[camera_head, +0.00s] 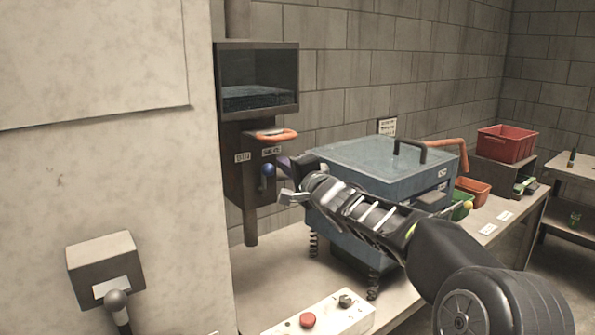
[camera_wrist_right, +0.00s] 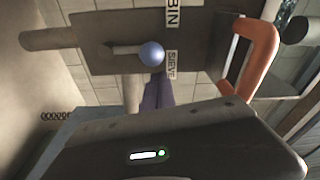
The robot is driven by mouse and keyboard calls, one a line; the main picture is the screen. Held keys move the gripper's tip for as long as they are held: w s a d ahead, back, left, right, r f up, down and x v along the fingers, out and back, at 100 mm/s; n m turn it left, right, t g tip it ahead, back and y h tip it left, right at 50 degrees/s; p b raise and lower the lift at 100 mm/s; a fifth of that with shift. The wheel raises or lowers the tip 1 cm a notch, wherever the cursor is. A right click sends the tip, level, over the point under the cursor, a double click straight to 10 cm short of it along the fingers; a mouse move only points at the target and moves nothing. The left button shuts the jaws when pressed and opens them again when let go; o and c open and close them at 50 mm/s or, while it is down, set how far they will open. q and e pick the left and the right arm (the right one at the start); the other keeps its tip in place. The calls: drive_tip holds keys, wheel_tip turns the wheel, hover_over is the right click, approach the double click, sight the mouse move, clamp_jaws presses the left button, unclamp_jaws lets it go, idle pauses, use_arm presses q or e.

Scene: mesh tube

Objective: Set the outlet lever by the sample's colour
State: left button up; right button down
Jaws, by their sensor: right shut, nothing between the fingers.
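A lever with a blue ball knob (camera_head: 267,169) sits on the dark outlet housing (camera_head: 236,187) below a glass-fronted hopper (camera_head: 258,80). The hopper holds dark material. The knob (camera_wrist_right: 151,54) also shows in the right wrist view, its stem pointing left, close to the labels BIN (camera_wrist_right: 173,15) and SIEVE (camera_wrist_right: 171,63). An orange handle (camera_head: 277,135) juts out above the lever. My right gripper (camera_head: 283,162) is shut and empty, just right of the knob. Its purple fingers (camera_wrist_right: 157,92) show below the knob in the wrist view; contact is unclear. My left gripper is out of view.
A blue-lidded machine (camera_head: 375,160) on springs stands on the bench, partly behind my right arm. A white panel with a red button (camera_head: 308,320) lies in front. Red (camera_head: 508,143) and green bins are at right. A grey wall box (camera_head: 105,268) with a knobbed lever is at left.

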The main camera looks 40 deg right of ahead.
sight(265, 168)
drive_tip(key=shift+a+f, duration=0.2)
drive_tip(key=shift+a, duration=0.4)
drive_tip(key=shift+s, duration=0.1)
drive_tip(key=shift+a, duration=0.15)
drive_tip(key=a+n+b, duration=0.1)
drive_tip(key=n, duration=0.1)
drive_tip(key=a+n+b, duration=0.1)
drive_tip(key=n, duration=0.1)
drive_tip(key=a+n+b, duration=0.1)
drive_tip(key=n+b, duration=0.1)
drive_tip(key=shift+a+r+t, duration=0.1)
drive_tip(key=shift+a+t, duration=0.2)
drive_tip(key=shift+a, duration=0.5)
drive_tip(key=shift+b, duration=0.3)
drive_tip(key=shift+a, duration=0.1)
